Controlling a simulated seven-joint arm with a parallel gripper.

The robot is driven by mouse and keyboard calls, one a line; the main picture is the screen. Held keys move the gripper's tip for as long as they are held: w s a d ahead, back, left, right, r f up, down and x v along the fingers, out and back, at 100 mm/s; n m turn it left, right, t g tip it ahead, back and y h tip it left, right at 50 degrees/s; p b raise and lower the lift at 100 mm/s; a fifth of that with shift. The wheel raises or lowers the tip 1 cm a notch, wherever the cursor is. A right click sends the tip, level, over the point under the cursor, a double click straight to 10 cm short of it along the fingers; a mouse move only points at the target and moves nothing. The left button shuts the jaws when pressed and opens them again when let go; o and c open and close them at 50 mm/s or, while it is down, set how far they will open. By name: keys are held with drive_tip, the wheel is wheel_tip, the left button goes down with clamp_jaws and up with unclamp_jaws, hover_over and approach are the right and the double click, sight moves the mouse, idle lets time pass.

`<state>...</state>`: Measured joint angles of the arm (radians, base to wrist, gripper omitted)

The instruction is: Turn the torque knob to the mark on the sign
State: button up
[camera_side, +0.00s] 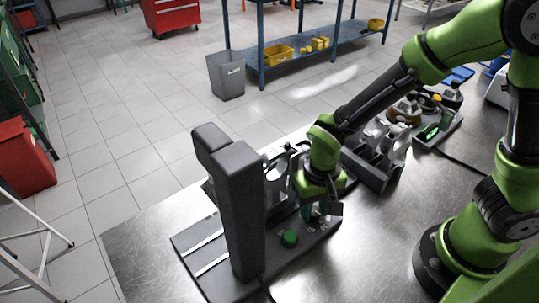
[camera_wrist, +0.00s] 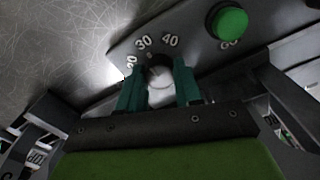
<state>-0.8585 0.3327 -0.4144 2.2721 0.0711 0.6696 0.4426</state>
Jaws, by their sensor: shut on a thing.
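The torque knob (camera_wrist: 160,76), dark with a pale top, sits on a grey panel (camera_wrist: 190,32) in the wrist view. A small light tick lies at the knob's edge near 30. My gripper (camera_wrist: 157,72) has its teal fingers shut on the knob, one on each side. In the side view my gripper (camera_side: 319,210) points down at the fixture base (camera_side: 215,283), where the fingers hide the knob. I cannot make out a sign or its mark.
A green button (camera_wrist: 229,22) stands on the panel close to the knob; it also shows in the side view (camera_side: 290,238). A tall dark grey post (camera_side: 240,215) rises left of my gripper. A grey rack (camera_side: 372,170) with metal parts stands behind. The bench front is clear.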

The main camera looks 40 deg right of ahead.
sight(314, 210)
drive_tip(key=shift+m, duration=0.8)
drive_tip(key=o, duration=1)
drive_tip(key=shift+o, duration=0.2)
wheel_tip(314, 210, up, 17)
